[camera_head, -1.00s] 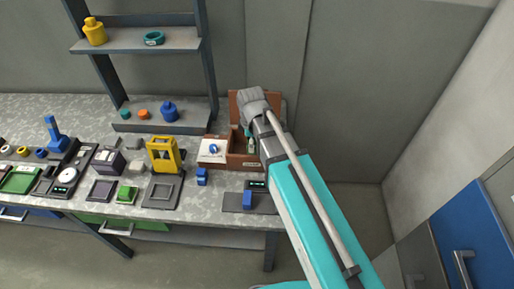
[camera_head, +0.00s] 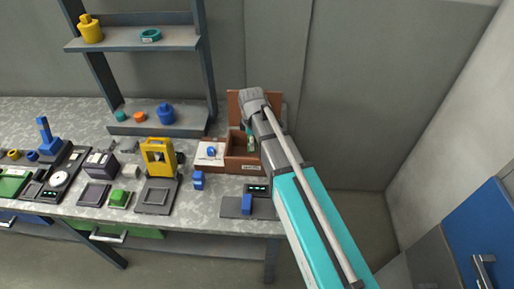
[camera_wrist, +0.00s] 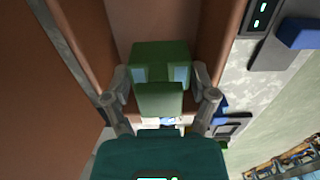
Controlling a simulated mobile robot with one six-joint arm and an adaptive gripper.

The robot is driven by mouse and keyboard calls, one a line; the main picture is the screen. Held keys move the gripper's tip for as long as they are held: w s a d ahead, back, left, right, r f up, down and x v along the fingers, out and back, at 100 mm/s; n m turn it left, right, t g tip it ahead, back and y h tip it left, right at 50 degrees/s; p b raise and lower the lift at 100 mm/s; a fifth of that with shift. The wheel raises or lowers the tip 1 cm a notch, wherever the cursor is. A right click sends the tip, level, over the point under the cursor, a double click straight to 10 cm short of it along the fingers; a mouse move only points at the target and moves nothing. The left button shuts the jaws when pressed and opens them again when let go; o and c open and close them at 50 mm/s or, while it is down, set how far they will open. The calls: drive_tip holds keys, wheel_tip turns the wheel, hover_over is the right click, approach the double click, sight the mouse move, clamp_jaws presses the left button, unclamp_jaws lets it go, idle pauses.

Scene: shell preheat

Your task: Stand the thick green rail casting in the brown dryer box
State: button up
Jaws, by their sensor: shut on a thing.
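The thick green rail casting (camera_wrist: 160,60) is between the two fingers of my gripper (camera_wrist: 161,92) in the wrist view; the gripper is shut on it. The brown dryer box (camera_head: 243,163) stands at the right end of the bench, with its lid (camera_head: 236,102) raised at the back. In the wrist view the casting shows over the box, between its brown walls (camera_wrist: 222,40). In the head view the casting (camera_head: 250,143) is a small green piece at the box opening, partly hidden by my arm. I cannot tell whether it touches the box floor.
A white panel with a blue knob (camera_head: 211,152) is at the box's left. A yellow frame (camera_head: 160,157), a blue block (camera_head: 198,180) and a dark device with a green display (camera_head: 257,189) stand nearby. A grey shelf (camera_head: 160,122) rises behind.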

drive_tip(key=shift+w+f+b, duration=0.5)
drive_tip(key=shift+f+b, duration=0.25)
drive_tip(key=shift+f, duration=0.05)
drive_tip(key=shift+s+f+b, duration=0.1)
drive_tip(key=shift+f+b, duration=1.15)
drive_tip(key=shift+b, duration=0.05)
drive_tip(key=shift+f+b, duration=0.6)
drive_tip(key=o, duration=1.2)
drive_tip(key=shift+r+p, duration=0.25)
drive_tip(key=shift+p, duration=0.05)
wheel_tip(320, 180, up, 13)
drive_tip(key=p, duration=1.2)
drive_tip(key=shift+f+p, duration=0.1)
drive_tip(key=shift+p, duration=0.25)
